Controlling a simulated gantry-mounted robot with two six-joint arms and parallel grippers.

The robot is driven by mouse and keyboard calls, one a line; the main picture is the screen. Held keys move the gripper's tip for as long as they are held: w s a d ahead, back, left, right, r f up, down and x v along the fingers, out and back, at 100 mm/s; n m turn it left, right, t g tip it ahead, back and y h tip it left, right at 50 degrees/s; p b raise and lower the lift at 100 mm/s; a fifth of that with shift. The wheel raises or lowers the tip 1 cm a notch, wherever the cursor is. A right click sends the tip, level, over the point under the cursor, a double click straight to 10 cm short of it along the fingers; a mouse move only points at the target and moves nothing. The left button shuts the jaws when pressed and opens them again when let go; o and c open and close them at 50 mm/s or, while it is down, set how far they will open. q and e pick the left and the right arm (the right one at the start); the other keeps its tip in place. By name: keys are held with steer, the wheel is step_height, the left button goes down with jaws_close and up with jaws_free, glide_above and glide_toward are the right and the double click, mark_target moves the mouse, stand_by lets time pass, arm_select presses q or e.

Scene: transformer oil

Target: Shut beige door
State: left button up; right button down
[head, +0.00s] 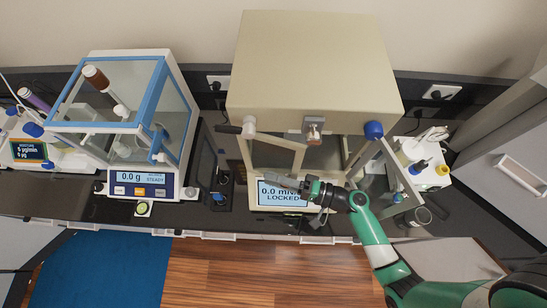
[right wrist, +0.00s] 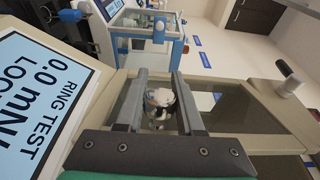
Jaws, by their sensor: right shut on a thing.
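My left gripper is not in view.
A door with a blue knob (head: 373,130) stands out from the tester's right side. A blue-framed balance (head: 125,110) stands at the left. A tray with bottles (head: 428,172) is at the right. The narrow dark counter ends just in front of the tester.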

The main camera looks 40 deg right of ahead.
steer(key=c, duration=0.5)
jaws_free()
steer(key=shift+c, duration=0.2)
